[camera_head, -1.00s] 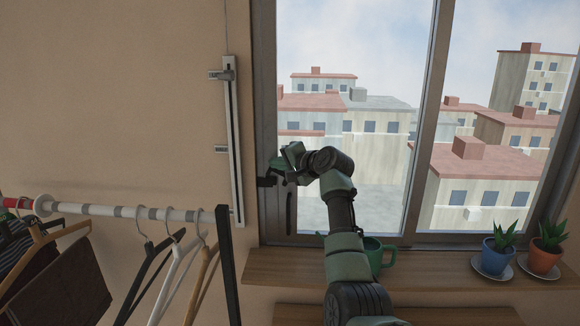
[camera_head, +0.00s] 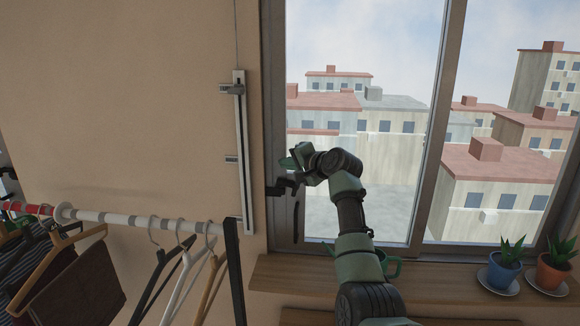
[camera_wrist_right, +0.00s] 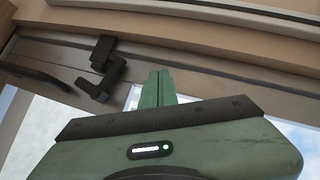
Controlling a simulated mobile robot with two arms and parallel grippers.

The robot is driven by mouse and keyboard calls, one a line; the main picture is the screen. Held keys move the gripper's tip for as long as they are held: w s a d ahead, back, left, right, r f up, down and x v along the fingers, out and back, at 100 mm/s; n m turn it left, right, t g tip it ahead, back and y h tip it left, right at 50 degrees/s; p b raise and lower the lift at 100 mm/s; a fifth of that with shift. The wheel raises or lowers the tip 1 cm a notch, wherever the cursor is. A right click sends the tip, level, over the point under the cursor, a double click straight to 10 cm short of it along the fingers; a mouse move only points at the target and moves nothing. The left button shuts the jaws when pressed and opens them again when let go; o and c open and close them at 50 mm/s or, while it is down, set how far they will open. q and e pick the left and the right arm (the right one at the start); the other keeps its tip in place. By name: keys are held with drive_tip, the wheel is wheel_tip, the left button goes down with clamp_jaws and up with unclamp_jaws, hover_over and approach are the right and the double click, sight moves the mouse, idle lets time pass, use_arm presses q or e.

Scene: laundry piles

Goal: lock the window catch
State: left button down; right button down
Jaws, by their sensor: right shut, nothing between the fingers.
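The window catch (camera_head: 279,189) is a small black fitting on the left frame of the sliding window (camera_head: 276,120). In the right wrist view the catch (camera_wrist_right: 103,74) shows a block on the frame and a bent lever beside it. My right gripper (camera_head: 290,163) is shut and empty, just above and right of the catch in the head view. In the wrist view its green fingers (camera_wrist_right: 158,88) are together, apart from the lever and to its right. A dark pull handle (camera_head: 296,222) is on the frame below the catch. My left gripper is not in view.
A vertical rail (camera_head: 243,150) is on the wall left of the window. A clothes rack (camera_head: 130,220) with hangers stands at lower left.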

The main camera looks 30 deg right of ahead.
drive_tip(key=s+a+r+b, duration=0.2)
drive_tip(key=s+r+b, duration=0.1)
drive_tip(key=s+r, duration=0.3)
drive_tip(key=shift+s+a+b, duration=0.25)
drive_tip(key=shift+s+b, duration=0.05)
drive_tip(key=shift+w+r, duration=0.1)
